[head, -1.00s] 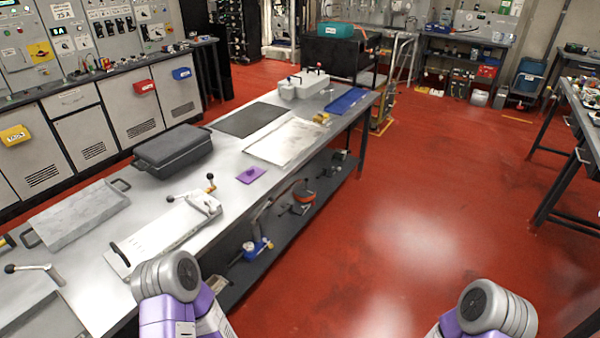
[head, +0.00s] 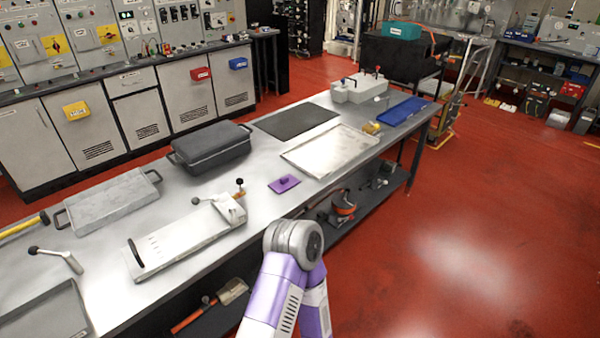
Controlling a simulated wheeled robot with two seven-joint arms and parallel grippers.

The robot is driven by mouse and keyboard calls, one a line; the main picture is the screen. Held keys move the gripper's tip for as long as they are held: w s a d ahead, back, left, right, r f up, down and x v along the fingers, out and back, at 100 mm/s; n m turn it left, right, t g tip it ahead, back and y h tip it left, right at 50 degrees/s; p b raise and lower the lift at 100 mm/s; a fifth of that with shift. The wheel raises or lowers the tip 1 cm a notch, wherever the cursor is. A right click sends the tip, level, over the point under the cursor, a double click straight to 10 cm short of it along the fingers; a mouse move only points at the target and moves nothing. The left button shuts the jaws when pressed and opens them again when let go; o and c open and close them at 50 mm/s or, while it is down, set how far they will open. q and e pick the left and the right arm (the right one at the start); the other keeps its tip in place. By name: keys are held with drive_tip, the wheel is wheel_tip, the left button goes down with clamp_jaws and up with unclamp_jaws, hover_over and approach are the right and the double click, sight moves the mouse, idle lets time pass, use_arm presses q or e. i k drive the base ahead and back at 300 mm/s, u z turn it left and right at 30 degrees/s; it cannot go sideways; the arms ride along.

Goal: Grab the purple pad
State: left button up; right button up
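The purple pad (head: 286,185) lies flat on the grey metal workbench (head: 215,180), close to its right-hand edge. It is a small purple plate with a raised grip on top. Nothing touches it. One of my purple and grey arms rises from the bottom, below and right of the pad, and does not cover it. Neither of my grippers is in view.
A white clamp fixture (head: 190,235) lies left of the pad. A dark lidded case (head: 211,146), a black mat (head: 296,120) and a pale metal sheet (head: 330,150) lie around it. A lower shelf (head: 370,200) holds tools. Red floor is open on the right.

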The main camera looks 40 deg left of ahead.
sight(282, 185)
drive_tip(key=i, duration=3.1)
drive_tip(key=u, duration=4.2)
